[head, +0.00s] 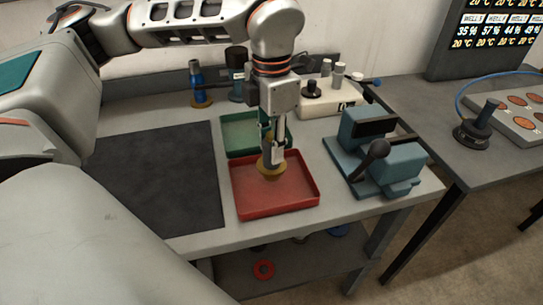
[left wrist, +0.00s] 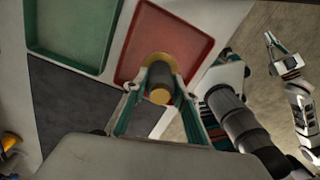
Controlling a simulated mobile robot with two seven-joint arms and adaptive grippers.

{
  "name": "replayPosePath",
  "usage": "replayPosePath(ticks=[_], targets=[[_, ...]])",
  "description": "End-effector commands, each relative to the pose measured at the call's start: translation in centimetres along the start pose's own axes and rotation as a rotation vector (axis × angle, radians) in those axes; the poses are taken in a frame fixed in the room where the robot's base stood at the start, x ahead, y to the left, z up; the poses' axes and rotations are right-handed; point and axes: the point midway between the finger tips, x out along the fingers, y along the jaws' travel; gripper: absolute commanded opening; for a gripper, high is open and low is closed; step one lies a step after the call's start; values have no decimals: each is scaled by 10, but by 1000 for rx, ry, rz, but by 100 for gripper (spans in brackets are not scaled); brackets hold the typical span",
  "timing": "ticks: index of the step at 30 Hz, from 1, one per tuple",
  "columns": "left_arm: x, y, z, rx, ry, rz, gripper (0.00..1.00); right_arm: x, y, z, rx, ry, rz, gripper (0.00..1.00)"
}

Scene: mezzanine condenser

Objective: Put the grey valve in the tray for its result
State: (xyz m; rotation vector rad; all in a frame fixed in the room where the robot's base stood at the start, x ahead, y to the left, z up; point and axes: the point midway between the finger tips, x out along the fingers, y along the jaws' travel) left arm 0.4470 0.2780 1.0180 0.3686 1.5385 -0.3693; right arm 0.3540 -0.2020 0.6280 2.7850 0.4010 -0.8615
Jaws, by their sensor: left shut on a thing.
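My left gripper (head: 272,152) is shut on the grey valve, which has a wide brass flange (head: 268,168) at its lower end. In the left wrist view the valve (left wrist: 161,78) shows as a dark grey cylinder with brass ends between the fingers (left wrist: 158,92). It is over the red tray (head: 285,198); whether it touches the tray floor I cannot tell. The green tray (head: 236,132) lies just behind the red one, partly hidden by my gripper. Both trays look otherwise empty. What seems to be my right gripper (left wrist: 270,52) is small at the right of the left wrist view.
A black mat (head: 155,175) lies left of the trays. A teal fixture with a black-knobbed lever (head: 380,170) stands right. A white box with knobs (head: 330,98), a blue valve (head: 197,82) and a dark valve (head: 237,78) stand at the back. A red ring (head: 264,269) lies on the lower shelf.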

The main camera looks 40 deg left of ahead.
Motion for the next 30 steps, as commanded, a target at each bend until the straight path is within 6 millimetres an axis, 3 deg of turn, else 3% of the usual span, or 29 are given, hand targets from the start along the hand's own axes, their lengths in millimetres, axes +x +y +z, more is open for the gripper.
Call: replayPosePath(ticks=[7, 19, 20, 21, 30], targets=[[34, 0, -1, 0, 3, -1, 0, 2, -1, 4, 0, -3, -1, 0], [38, 0, 0, 0, 1, -1, 0, 2, -1, 6, 0, -4, -1, 0], [38, 0, -1, 0, 2, -1, 35, 2, -1, 5, 0, -4, -1, 0], [38, 0, -1, 0, 2, -1, 44, 2, -1, 5, 0, -4, -1, 0], [38, 0, -1, 0, 2, -1, 44, 2, -1, 5, 0, -4, -1, 0]])
